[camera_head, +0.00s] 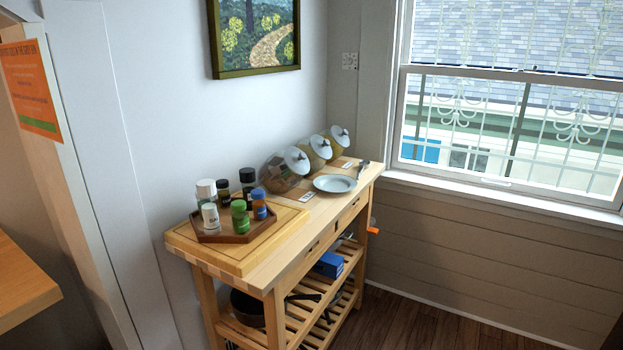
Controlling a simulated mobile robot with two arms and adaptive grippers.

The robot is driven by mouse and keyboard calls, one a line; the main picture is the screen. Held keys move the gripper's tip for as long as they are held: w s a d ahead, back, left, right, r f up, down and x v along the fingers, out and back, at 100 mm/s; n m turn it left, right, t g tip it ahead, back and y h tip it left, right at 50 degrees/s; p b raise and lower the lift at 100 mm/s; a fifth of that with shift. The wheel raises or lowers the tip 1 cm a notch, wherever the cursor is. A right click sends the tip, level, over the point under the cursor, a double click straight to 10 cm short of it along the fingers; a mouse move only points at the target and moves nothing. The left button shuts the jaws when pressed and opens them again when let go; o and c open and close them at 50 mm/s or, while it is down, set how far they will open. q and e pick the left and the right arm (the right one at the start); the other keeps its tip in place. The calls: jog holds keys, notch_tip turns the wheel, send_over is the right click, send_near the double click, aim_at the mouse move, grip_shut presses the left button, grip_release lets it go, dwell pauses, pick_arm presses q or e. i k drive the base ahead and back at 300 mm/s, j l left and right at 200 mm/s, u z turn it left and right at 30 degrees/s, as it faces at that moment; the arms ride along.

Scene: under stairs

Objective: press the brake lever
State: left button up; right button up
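A wooden kitchen cart (311,243) stands against the wall in the head view. A small orange piece (373,230) sticks out to the right from the cart's right end, below the top. It may be the brake lever, but it is too small to tell for sure. The lowest part of the cart is cut off by the picture's bottom edge. Neither of my grippers shows in this view.
The cart top holds a tray (236,237) with several jars, three glass jars with pale lids and a plate (335,183). A wooden surface (20,285) juts in at left. Brown floor (410,325) is clear right of the cart, below the window (510,90).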

aim_at(374, 231)
jog(key=i+l, duration=0.1)
jog(key=l, duration=0.25)
jog(key=i+l, duration=0.1)
jog(key=l, duration=0.25)
jog(key=i+l+z, duration=0.1)
jog(key=l, duration=0.3)
jog(key=i+l, duration=0.1)
jog(key=l, duration=0.25)
jog(key=i+l+z, duration=0.1)
jog(key=l, duration=0.25)
jog(key=i+l, duration=0.25)
jog(key=i, duration=0.35)
jog(key=i+l+z, duration=0.1)
jog(key=i+l, duration=0.15)
jog(key=i, duration=0.35)
jog(key=i+l, duration=0.2)
jog(key=i, duration=0.4)
jog(key=i+l+z, duration=0.1)
jog(key=i, duration=0.55)
jog(key=k+l, duration=0.05)
jog(key=l, duration=0.05)
